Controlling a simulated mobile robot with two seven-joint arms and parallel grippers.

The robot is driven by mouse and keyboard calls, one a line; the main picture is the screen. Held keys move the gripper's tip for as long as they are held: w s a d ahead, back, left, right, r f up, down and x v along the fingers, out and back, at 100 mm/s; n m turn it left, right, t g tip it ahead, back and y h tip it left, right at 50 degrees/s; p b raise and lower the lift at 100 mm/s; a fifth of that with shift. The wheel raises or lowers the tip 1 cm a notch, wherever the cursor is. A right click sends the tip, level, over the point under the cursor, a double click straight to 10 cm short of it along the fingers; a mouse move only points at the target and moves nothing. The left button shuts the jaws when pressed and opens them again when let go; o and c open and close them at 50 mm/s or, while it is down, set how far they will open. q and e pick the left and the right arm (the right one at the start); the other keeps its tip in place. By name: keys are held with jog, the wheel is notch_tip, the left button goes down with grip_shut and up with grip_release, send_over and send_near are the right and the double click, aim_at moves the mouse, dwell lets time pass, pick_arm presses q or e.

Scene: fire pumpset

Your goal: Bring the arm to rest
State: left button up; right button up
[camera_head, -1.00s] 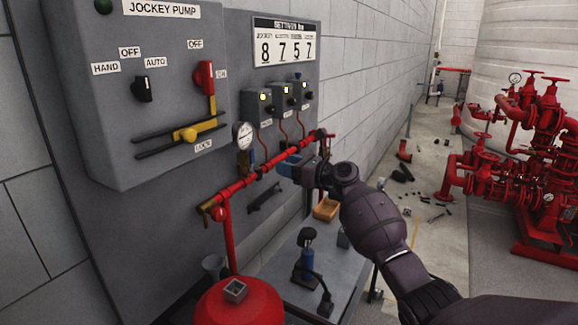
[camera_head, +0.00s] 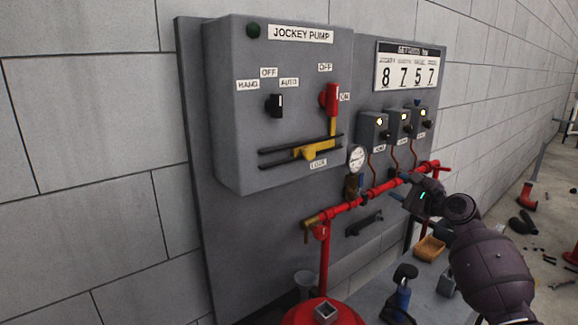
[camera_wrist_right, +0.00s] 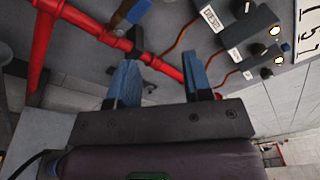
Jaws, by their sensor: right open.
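My right arm comes in from the lower right in the head view. Its gripper (camera_head: 399,187) is beside the red pipe (camera_head: 375,191), in front of the grey panel. In the right wrist view my right gripper (camera_wrist_right: 160,82) shows two blue fingers standing apart with nothing between them. The red pipe (camera_wrist_right: 110,38) runs behind and above the fingertips there; whether they touch it I cannot tell. My left gripper is not in view.
The jockey pump box (camera_head: 284,110) with its switches is on the panel at the left. Three small control boxes (camera_head: 373,129) sit above the pipe.

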jog(key=s+f+n+g+h, duration=0.1)
jog(key=s+f+n+h, duration=0.2)
jog(key=s+f, duration=0.9)
jog(key=s+a+f+n+g+h, duration=0.1)
jog(key=s+f+n+h, duration=0.2)
jog(key=s+f+n, duration=0.7)
jog(key=s+a+f+n+g+h, duration=0.1)
jog(key=s+f+n, duration=0.6)
jog(key=s+f, duration=0.7)
jog(key=s+h, duration=0.1)
jog(key=s, duration=0.8)
jog(key=shift+s+a+f+g+h, duration=0.2)
jog(key=shift+s+f+g+h, duration=0.1)
jog(key=shift+s+h, duration=0.1)
